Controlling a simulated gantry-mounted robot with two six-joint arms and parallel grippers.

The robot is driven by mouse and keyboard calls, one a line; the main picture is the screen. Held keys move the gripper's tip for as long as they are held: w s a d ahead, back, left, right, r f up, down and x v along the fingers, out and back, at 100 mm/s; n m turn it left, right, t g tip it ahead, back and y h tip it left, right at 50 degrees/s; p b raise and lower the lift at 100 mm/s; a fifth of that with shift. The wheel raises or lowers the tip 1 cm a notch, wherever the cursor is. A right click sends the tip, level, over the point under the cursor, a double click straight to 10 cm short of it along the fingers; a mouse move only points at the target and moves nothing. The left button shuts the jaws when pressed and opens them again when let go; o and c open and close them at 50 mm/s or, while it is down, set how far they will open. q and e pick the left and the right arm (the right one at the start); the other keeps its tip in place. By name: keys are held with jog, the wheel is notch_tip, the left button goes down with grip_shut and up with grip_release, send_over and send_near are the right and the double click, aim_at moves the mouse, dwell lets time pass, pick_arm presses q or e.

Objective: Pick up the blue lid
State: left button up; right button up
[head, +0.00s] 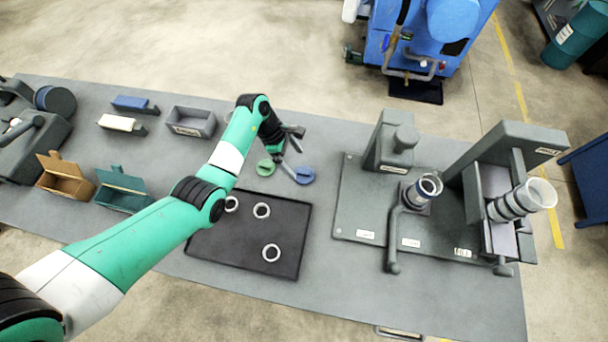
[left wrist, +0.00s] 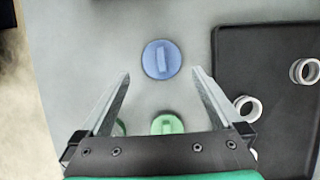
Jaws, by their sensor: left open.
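The blue lid (head: 305,175) is a round disc lying on the grey table, just behind the dark tray's back edge. In the left wrist view the blue lid (left wrist: 161,59) shows a raised bar handle on top. It lies ahead of the fingertips, centred between their lines and apart from both. My left gripper (head: 291,158) is open and empty above the table, beside the lid; its two fingers also show in the left wrist view (left wrist: 160,78). My right gripper is not in view.
A green lid (head: 265,167) lies left of the blue one. The dark tray (head: 225,248) holds several metal rings. A grey machine base (head: 350,215) stands to the right. Bins, including a grey one (head: 191,122), stand to the left. Bare table surrounds the blue lid's far side.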

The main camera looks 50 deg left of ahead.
aim_at(303, 172)
pick_arm(q)
jog(key=shift+w+d+f, duration=0.15)
jog(key=shift+d+f, duration=0.05)
jog(key=shift+f, duration=0.35)
jog(key=b+x, duration=0.2)
jog(key=x, duration=0.3)
jog(key=shift+d+f, duration=0.1)
jog(key=shift+d, duration=0.05)
jog(key=shift+c, duration=0.3)
jog(key=c, duration=1)
